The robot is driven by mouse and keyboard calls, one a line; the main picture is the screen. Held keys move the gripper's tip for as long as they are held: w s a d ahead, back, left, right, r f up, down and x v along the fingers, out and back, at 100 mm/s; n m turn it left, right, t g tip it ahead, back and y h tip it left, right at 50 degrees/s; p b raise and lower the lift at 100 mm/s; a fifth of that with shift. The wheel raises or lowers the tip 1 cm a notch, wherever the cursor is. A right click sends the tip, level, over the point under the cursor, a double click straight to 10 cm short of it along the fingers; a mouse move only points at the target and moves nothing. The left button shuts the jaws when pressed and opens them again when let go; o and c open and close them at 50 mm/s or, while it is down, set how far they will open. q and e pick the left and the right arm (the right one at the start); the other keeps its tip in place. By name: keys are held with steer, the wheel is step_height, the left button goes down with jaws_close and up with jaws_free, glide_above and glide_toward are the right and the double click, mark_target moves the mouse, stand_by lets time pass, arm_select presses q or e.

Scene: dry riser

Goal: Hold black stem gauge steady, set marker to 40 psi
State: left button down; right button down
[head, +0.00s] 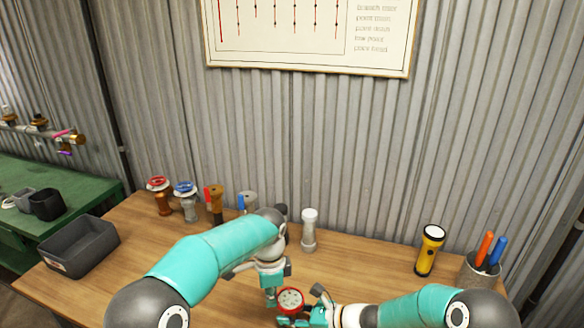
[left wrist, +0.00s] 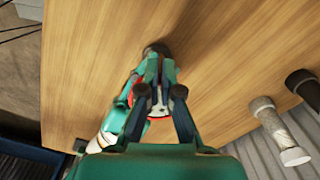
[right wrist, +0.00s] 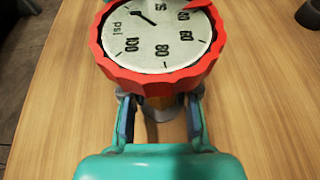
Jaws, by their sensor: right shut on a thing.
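The gauge (head: 291,300) has a red ridged bezel and a white dial, held low over the front of the table. In the right wrist view its dial (right wrist: 150,38) reads psi, with 80 and 100 nearest me and a black needle at upper left. A red pointer (right wrist: 201,4) shows at the dial's top edge. My right gripper (right wrist: 160,108) is shut on the stem below the bezel, which the fingers partly hide. My left gripper (left wrist: 159,62) is beside the gauge, its fingertips close together; part of the dial shows between its fingers. Whether it grips anything is unclear.
Several valves, including a red-wheeled one (head: 160,196), stand at the back left beside a grey bin (head: 80,246). A pale capped cylinder (head: 309,231) stands behind the gauge. A yellow flashlight (head: 429,250) and a pen cup (head: 478,275) are at the right. Bare tabletop lies between.

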arm_select(q)
steer(key=shift+w, duration=0.1)
arm_select(e)
steer(key=shift+s+a, duration=0.1)
steer(key=shift+a, duration=0.05)
arm_select(q)
steer(key=shift+a+r, duration=0.1)
steer(key=shift+a, duration=0.25)
steer(key=shift+r, duration=2.95)
arm_select(e)
steer(key=c, duration=0.8)
jaws_free()
steer(key=shift+d, duration=0.2)
